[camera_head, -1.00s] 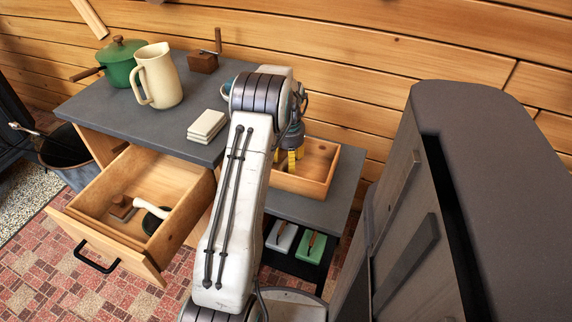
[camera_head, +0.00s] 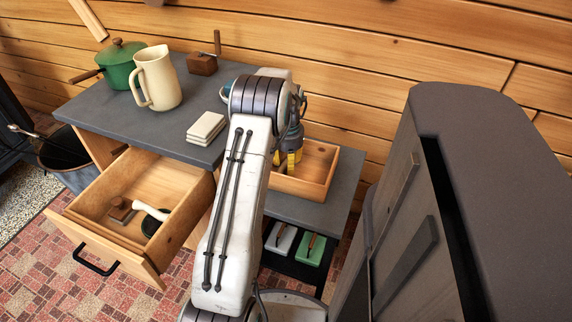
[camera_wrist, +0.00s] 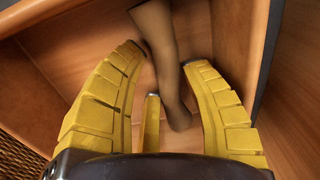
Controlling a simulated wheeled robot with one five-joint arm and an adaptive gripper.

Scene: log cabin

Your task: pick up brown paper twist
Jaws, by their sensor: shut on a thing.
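The brown paper twist (camera_wrist: 160,38) shows in the wrist view as a long, dull brown form between my yellow fingers, inside a wooden tray. My gripper (camera_wrist: 163,56) is shut on it, with fingers on both sides and a third finger below. Its lower end rests near the tray floor or just above it; I cannot tell which. In the head view my gripper (camera_head: 290,160) reaches down into the wooden tray (camera_head: 298,188), and the twist is hidden behind my arm and fingers.
A grey-topped cabinet (camera_head: 110,105) holds a green pot (camera_head: 122,68), a cream pitcher (camera_head: 158,80) and pale tiles (camera_head: 206,127). An open drawer (camera_head: 172,185) juts out at left. A tall dark cabinet (camera_head: 480,130) stands close on the right. Tray walls surround my fingers.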

